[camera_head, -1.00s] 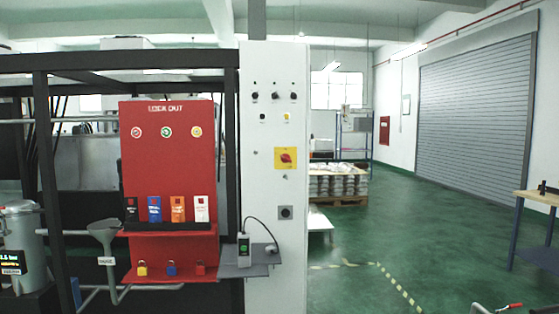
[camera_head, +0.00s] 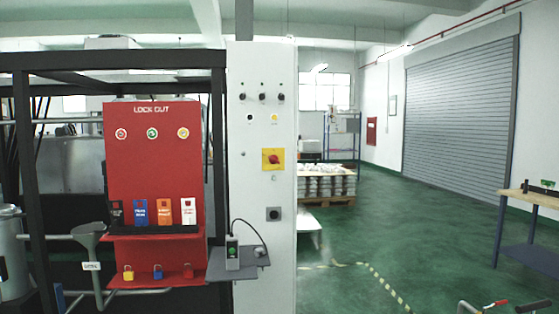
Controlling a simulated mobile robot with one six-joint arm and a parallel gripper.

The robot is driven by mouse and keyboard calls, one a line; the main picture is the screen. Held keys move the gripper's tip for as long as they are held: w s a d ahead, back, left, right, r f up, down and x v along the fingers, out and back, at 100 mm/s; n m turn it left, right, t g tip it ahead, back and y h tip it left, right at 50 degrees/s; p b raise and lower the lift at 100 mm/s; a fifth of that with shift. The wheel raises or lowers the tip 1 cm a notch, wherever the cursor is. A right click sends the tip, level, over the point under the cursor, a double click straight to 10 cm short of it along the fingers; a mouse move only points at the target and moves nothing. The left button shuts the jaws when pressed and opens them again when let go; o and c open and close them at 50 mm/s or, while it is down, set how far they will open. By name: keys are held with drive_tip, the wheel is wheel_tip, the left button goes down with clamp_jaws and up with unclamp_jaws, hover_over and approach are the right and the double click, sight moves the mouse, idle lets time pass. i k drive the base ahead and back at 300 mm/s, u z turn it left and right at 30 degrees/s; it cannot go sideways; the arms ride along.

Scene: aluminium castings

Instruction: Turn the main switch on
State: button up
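The main switch is a red rotary knob (camera_head: 272,158) on a yellow square plate (camera_head: 265,166). It sits midway up the front of a tall white cabinet (camera_head: 255,205). The knob's exact angle is too small to read. Small black knobs (camera_head: 262,97) and a yellow button (camera_head: 274,118) are above it, and a dark square socket (camera_head: 273,214) is below it. My gripper is not seen in the head view.
A red lockout board (camera_head: 155,165) with tags and padlocks stands left of the cabinet. A grey shelf (camera_head: 238,265) with a corded device (camera_head: 232,254) juts out in front. A workbench (camera_head: 535,201) stands at the right. Green floor (camera_head: 400,240) is open between.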

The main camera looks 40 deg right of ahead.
sight(274, 160)
drive_tip(key=i, duration=0.9)
drive_tip(key=u, duration=0.05)
